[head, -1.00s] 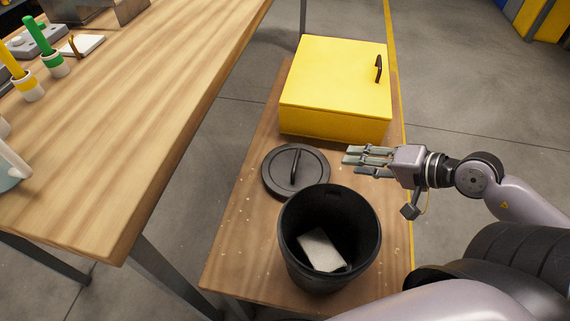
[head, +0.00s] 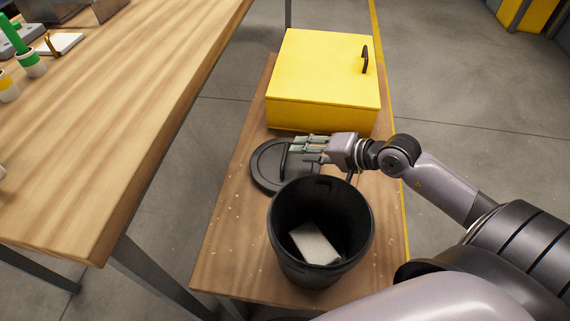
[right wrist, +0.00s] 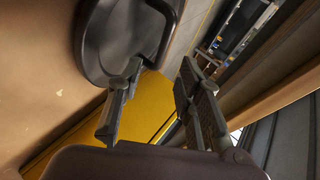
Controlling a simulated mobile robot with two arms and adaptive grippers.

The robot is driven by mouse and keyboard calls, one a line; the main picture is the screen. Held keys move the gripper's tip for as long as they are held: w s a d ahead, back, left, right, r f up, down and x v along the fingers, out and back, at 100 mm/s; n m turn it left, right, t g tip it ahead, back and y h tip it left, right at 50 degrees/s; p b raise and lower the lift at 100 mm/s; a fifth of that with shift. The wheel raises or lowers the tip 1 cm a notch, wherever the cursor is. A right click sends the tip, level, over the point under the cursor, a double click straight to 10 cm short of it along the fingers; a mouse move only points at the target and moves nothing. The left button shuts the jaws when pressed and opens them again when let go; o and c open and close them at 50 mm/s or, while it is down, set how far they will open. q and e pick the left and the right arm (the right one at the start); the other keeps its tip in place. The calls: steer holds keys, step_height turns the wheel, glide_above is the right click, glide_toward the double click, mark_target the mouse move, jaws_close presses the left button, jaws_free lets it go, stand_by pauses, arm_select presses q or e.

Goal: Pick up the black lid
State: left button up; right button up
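The black lid (head: 265,172) is a round disc with an upright arched handle (head: 283,160). In the right wrist view the fingers (right wrist: 160,78) are spread with an empty gap. The lid (right wrist: 105,40) shows there at upper left, its handle near the left fingertip; I cannot tell if they touch. My left gripper is not in view.
The yellow box (head: 325,75) stands close behind my right gripper. The open black bin (head: 290,245) stands just in front of it, with a pale block (head: 315,243) inside. A larger wooden table (head: 130,120) is to the left. The bench (head: 225,230) is bare left of the bin.

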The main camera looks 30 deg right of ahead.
mark_target(292, 162)
steer(key=x, duration=0.5)
steer(key=shift+r, duration=0.1)
steer(key=shift+c, duration=0.2)
jaws_close()
stand_by(0.4)
